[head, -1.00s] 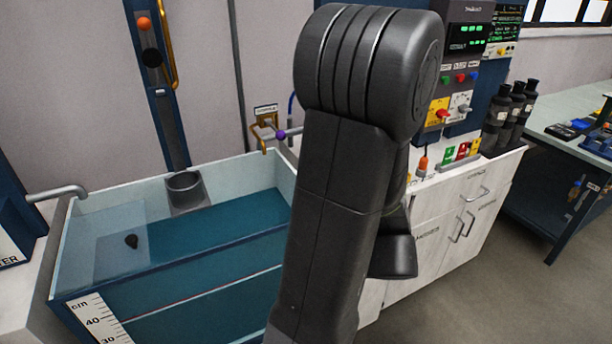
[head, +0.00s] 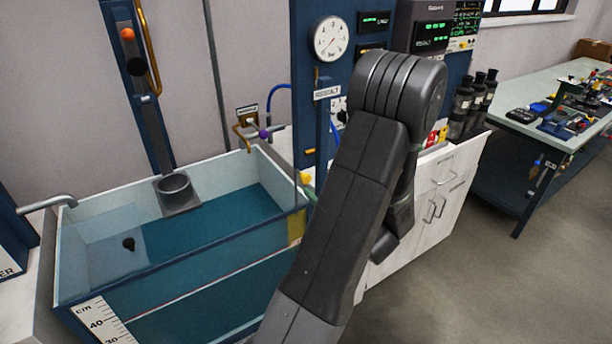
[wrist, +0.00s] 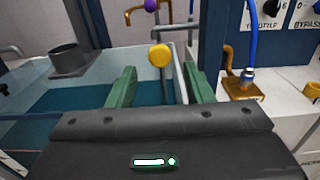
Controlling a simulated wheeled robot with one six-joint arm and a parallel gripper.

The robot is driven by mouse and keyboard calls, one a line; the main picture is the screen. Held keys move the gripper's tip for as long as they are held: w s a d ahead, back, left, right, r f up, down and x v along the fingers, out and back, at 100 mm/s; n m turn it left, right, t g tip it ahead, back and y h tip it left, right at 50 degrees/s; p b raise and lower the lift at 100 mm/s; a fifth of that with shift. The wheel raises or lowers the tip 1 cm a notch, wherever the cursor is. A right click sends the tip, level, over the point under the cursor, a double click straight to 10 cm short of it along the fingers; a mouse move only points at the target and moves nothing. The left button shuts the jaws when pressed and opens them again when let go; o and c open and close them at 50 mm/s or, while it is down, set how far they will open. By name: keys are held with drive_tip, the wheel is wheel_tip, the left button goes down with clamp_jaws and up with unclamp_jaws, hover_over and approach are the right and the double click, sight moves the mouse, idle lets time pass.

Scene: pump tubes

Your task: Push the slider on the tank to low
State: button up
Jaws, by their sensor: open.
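The glass tank (head: 180,268) holds blue-green water and has a cm scale on its front. A yellow round knob (head: 304,178) stands at the tank's right end, above a yellowish plate on the wall; it looks like the slider. In the wrist view the yellow knob (wrist: 160,55) appears between my fingertips, on a thin upright stem. My gripper (wrist: 160,72) is open, with its green fingers on either side of the knob in the picture. I cannot tell the knob's distance or whether a finger touches it. No "low" mark is readable.
A brass valve (wrist: 240,88) with a blue hose stands right of my gripper, by a blue panel (wrist: 212,35). A grey overflow cup (head: 178,190) stands in the tank. An orange knob (head: 127,34) sits on a tall rail behind. A workbench (head: 555,110) stands at right.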

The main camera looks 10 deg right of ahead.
sight(308, 180)
drive_tip(key=p+x, duration=0.1)
drive_tip(key=x, duration=0.6)
drive_tip(key=shift+w+a, duration=0.1)
clamp_jaws()
drive_tip(key=shift+f, duration=0.2)
